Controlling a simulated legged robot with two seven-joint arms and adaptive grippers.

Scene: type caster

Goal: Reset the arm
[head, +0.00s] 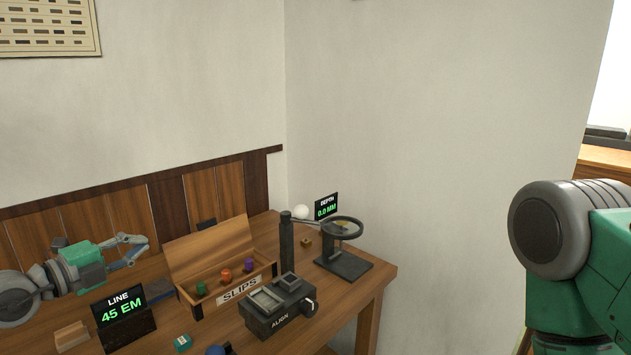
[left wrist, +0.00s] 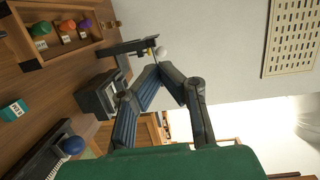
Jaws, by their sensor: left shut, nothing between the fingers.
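My left arm comes in from the left in the head view, over the workbench (head: 345,300). Its left gripper (head: 138,246) is shut and empty, with its fingers pointing right, left of the wooden slips box (head: 205,255). In the left wrist view the same gripper (left wrist: 160,72) shows its blue-grey fingers meeting at the tips with nothing between them. A green and grey link of my right arm fills the right edge of the head view. My right gripper is not visible.
The slips box holds several coloured knobs. Beside it stand the ALIGN device (head: 280,308), a dark cylinder (head: 286,240), a round-topped stand (head: 343,255) and a DEPTH display (head: 326,207). A LINE display (head: 123,308) reads 45 EM. Walls close off the bench's back.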

